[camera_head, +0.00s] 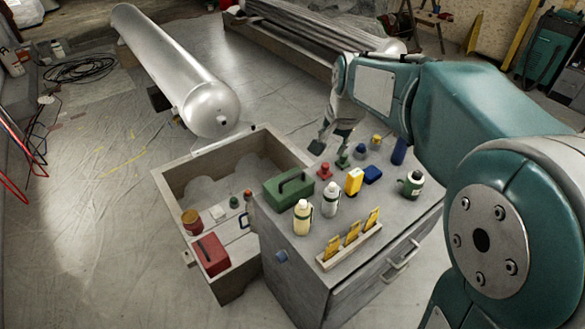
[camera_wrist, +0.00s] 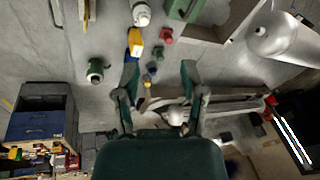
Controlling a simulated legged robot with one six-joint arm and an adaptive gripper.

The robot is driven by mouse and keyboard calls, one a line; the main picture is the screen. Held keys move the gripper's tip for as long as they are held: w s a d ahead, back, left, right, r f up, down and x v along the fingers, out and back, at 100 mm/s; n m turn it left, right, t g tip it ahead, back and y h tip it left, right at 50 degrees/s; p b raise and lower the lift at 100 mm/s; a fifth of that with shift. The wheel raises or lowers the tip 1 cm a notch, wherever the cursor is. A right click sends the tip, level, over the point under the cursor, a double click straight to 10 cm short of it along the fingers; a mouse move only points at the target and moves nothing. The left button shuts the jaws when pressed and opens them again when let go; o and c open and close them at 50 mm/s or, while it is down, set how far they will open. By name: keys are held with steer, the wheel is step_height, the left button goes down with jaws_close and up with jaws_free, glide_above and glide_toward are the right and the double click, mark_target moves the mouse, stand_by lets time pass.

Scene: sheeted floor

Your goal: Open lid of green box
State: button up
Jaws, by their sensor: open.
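The green box (camera_head: 289,188) has a dark handle on top and sits at the left edge of the grey cabinet top (camera_head: 335,215). Its lid looks closed. Part of the green box also shows at the top edge of the wrist view (camera_wrist: 185,9). My gripper (camera_head: 331,152) is above the far side of the cabinet top, up and right of the green box and apart from it. In the wrist view, my gripper (camera_wrist: 160,72) has its two fingers spread with nothing held between them.
Near the green box stand a white bottle (camera_head: 331,200), a cream bottle (camera_head: 303,218), a yellow item (camera_head: 353,181) and a red item (camera_head: 324,171). A rack (camera_head: 350,246) holds yellow pieces in front. An open wooden crate (camera_head: 168,185) adjoins the cabinet. A large metal cylinder (camera_head: 175,68) lies behind.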

steer(key=w+a+f+m, duration=0.2)
steer(key=w+a+f, duration=0.1)
steer(key=w+f, duration=0.45)
steer(key=m+g, duration=0.2)
glide_toward(294, 175)
steer(key=f, duration=0.5)
steer(key=a+f, duration=0.1)
steer(key=f, duration=0.2)
steer(key=shift+w+a+f, duration=0.1)
steer(key=shift+w+f, duration=0.05)
steer(key=shift+w, duration=0.25)
steer(key=shift+d+f, duration=0.2)
steer(key=shift+f, duration=0.15)
steer(key=shift+a, duration=0.1)
jaws_close()
